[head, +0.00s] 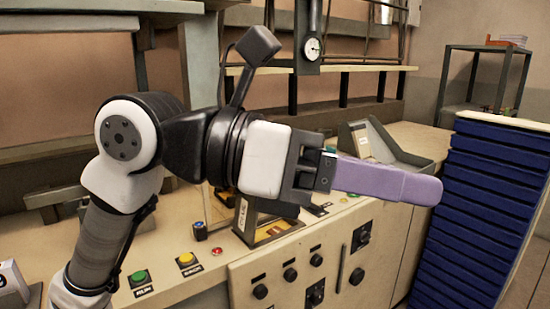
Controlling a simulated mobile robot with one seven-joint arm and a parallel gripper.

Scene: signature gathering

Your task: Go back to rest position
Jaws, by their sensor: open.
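My arm reaches across the middle of the head view, raised in front of the control panel. My gripper (415,188) points to the right, at the end of the arm. A long pale purple finger-like piece extends from its dark mount, with a wider block at the tip. I see it from the side, so the gap between the fingers is hidden. The tip overlaps the left edge of the blue tray stack in the picture. No held object can be made out.
The beige control panel (385,262) has knobs, a green button (139,277) and a yellow button (187,259). A grey open bin (385,145) sits behind the gripper. A tall blue tray stack (480,210) stands at right, before a dark shelf (487,48).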

